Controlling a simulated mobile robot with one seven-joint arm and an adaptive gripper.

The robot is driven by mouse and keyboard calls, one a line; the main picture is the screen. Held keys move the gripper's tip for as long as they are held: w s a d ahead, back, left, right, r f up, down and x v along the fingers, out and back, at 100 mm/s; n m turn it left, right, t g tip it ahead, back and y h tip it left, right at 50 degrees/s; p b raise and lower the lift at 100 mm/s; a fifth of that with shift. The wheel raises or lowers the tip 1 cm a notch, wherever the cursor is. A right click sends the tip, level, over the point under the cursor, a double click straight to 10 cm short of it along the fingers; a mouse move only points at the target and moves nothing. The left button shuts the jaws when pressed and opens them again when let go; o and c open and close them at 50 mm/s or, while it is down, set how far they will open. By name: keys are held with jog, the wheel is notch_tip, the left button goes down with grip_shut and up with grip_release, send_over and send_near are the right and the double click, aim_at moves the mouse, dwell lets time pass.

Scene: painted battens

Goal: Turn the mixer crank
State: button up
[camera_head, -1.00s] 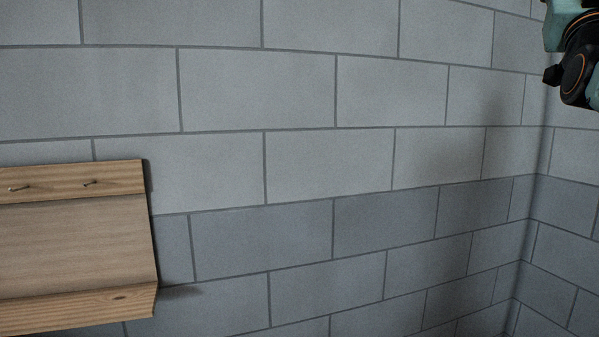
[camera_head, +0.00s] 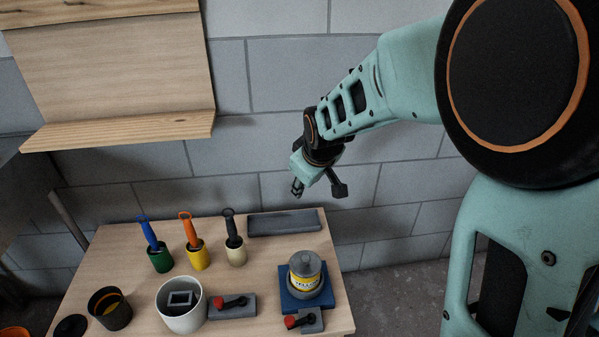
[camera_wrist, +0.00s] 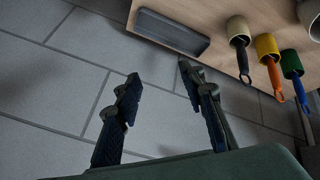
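A white pot (camera_head: 181,318) with a grey square frame inside stands at the table's front. Beside it on the right is a grey block with a black crank and red knob (camera_head: 231,302). A second black crank with a red knob (camera_head: 297,321) sits on a grey block in front of a blue stand (camera_head: 307,298) carrying a yellow-labelled can (camera_head: 306,279). I cannot tell for sure which is the mixer crank. My gripper (camera_head: 297,187) is above and behind the table's back edge, apart from both cranks. In the wrist view my gripper (camera_wrist: 160,75) is open and empty.
Blue, orange and black-handled tools stand in green, yellow and cream cups (camera_head: 236,255) mid-table. A grey tray (camera_head: 285,222) lies at the back edge. A dark pot (camera_head: 110,309) is at the left. A wooden shelf (camera_head: 120,131) hangs on the block wall above.

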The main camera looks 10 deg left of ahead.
jog(key=s+a+f+n+g+b, duration=0.1)
jog(key=s+a+f+n+g, duration=0.25)
jog(key=s+f, duration=0.85)
jog(key=g+h, duration=0.2)
jog(key=g, duration=0.1)
send_over(289, 319)
notch_tip(289, 319, down, 4)
jog(key=shift+n, duration=0.35)
notch_tip(289, 319, down, 9)
jog(key=b, duration=0.4)
jog(key=shift+s, duration=0.1)
jog(key=shift+f, duration=0.55)
jog(key=shift+c, duration=0.5)
grip_shut()
